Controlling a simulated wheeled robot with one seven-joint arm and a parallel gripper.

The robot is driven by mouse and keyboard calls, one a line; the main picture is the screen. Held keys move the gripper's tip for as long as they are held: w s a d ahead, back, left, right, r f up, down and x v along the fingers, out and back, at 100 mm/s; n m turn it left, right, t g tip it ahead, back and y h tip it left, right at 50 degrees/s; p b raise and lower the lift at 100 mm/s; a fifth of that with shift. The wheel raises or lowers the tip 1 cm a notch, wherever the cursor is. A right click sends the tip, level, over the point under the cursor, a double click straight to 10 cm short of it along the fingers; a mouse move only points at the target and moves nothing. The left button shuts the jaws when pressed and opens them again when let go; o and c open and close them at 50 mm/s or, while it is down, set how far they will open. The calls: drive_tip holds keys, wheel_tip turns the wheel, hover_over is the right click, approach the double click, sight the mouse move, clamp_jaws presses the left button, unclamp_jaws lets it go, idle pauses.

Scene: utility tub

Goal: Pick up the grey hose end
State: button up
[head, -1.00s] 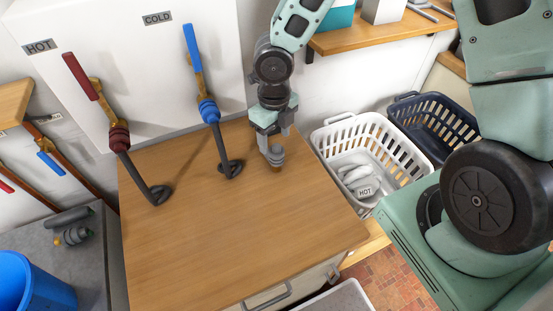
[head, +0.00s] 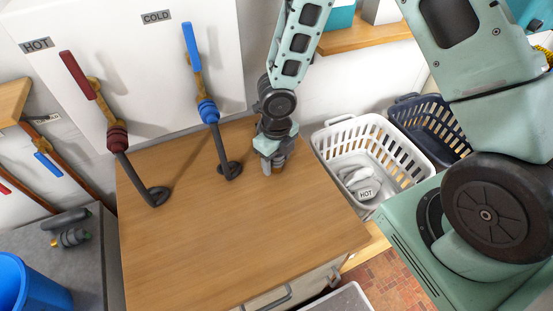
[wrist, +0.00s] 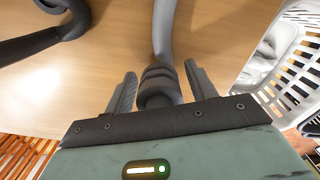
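The grey hose end (wrist: 160,85), with a dark ribbed collar, lies between the two fingers of my gripper (wrist: 160,76) in the wrist view. Its lighter grey hose (wrist: 163,32) runs away from me over the wooden top. The fingers stand one on each side of the collar, with a narrow gap seeming to show on both sides, so my gripper looks open around it. In the head view my gripper (head: 270,165) is low over the back right of the wooden counter (head: 230,225), and it hides the hose end there.
A red-handled hot pipe (head: 118,140) and a blue-handled cold pipe (head: 210,112) come down to the counter, left of my gripper. The counter's front is clear.

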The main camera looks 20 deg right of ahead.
drive_tip(key=c, duration=0.8)
